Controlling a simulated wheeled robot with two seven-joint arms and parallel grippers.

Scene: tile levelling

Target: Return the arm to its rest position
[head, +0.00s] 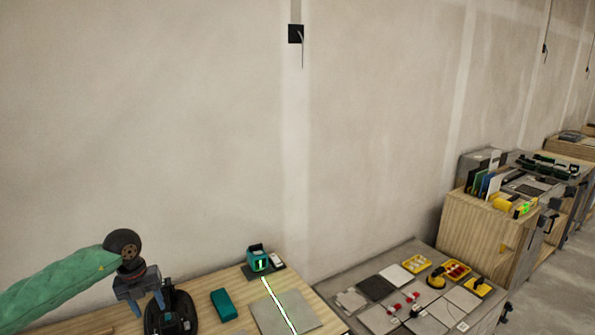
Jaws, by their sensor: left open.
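My left arm (60,290), in a green sleeve, comes in from the lower left of the head view. My left gripper (147,305) points down, open, with nothing seen between its bluish fingers. It is at the left part of the wooden table, next to a black device (181,318) that it partly overlaps in the picture. I cannot tell whether they touch. My right gripper is not in view.
A teal laser level (258,258) throws a bright line across a grey tile (272,312). A teal box (223,304) lies left of the tile. A grey table (332,289) with tiles and yellow trays stands right. A wooden cabinet (478,237) stands farther right. The wall rises behind.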

